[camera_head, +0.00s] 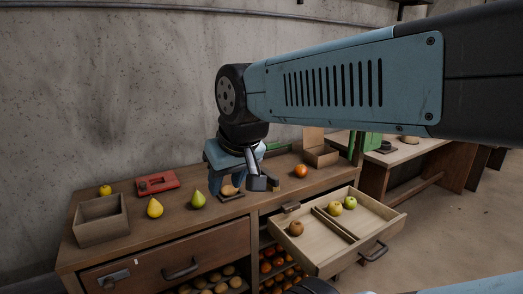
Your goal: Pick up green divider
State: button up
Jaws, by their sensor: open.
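A narrow green piece (278,147), which may be the green divider, shows at the back of the wooden workbench (140,232), right of my wrist. It is partly hidden, so its full shape cannot be told. My gripper (238,184) is open and points down over the middle of the bench, left of and nearer than the green piece. A brown pear-like fruit (229,190) on a small dark plate shows between or just behind the fingers; I cannot tell whether they touch it. No hold on anything is visible.
An open drawer (393,219) with a dark divider and several fruits juts out at right. A wooden box (101,220), red case (157,182), yellow pear (155,208), green pear (198,200), orange fruit (301,171) and open carton (322,156) occupy the bench.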

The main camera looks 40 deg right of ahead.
aim_at(275, 145)
jog(key=i, duration=0.85)
jog(key=u, duration=0.05)
